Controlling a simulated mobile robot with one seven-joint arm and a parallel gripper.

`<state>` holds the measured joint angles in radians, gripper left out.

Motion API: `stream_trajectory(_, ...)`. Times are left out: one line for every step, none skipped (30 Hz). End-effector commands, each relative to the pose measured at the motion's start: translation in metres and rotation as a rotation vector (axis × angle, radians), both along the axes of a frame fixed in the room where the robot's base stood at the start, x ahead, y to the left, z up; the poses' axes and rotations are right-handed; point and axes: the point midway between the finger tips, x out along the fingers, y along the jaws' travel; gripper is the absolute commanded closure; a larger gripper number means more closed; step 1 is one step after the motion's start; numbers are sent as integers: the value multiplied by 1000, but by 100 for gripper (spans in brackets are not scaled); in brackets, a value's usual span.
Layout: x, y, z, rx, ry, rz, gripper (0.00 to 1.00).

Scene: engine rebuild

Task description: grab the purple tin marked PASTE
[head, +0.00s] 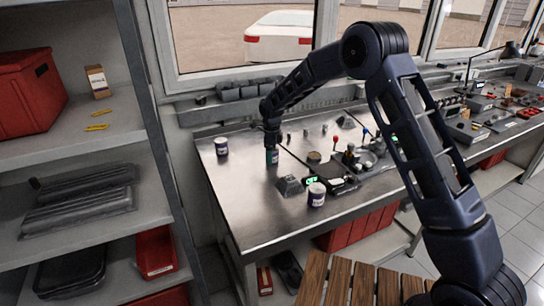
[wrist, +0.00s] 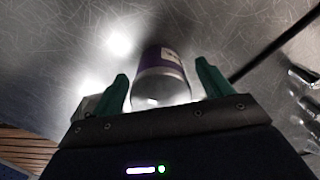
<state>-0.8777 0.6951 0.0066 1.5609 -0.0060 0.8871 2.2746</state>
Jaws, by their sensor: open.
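In the wrist view a purple tin (wrist: 165,57) with a pale, shiny end lies between and just beyond the green fingers of my gripper (wrist: 162,88). Gaps show on both sides of it, and the gripper is open. Part of a white label shows, but I cannot read it. In the head view my gripper (head: 272,154) points down over the left part of the steel bench. Two white-and-dark tins show there, one at the left (head: 221,146) and one nearer the front (head: 316,194). I cannot tell which tins bear PASTE.
The metal bench (head: 245,205) is bare at its front left. A small grey block (head: 290,185) and a dark device with a green display (head: 312,180) stand beside the front tin. Small parts crowd the right. A shelf (head: 150,130) stands left, and a slatted wooden surface (head: 350,285) lies in front.

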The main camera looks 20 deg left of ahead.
Motion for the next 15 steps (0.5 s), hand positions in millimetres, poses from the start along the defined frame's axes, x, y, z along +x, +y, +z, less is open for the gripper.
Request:
stream_trajectory(0, 0, -7, 0, 1, 0, 22)
stream_trajectory(0, 0, -10, 1, 0, 0, 22)
stream_trajectory(0, 0, -13, 1, 0, 0, 22)
stream_trajectory(0, 0, -14, 1, 0, 0, 22)
stream_trajectory(0, 1, -15, 1, 0, 0, 22)
stream_trajectory(0, 1, -16, 1, -1, 0, 22)
stream_trajectory(0, 1, -16, 1, -1, 1, 22)
stream_trajectory(0, 1, -15, 2, -1, 0, 22)
stream_trajectory(0, 1, -15, 2, -1, 0, 22)
stream_trajectory(0, 1, -15, 1, -1, 0, 22)
stream_trajectory(0, 1, -15, 1, -1, 1, 24)
stream_trajectory(0, 1, -15, 1, -1, 1, 31)
stream_trajectory(0, 1, -15, 1, -1, 0, 37)
stream_trajectory(0, 1, -15, 1, -1, 0, 43)
stream_trajectory(0, 1, -15, 1, -1, 0, 51)
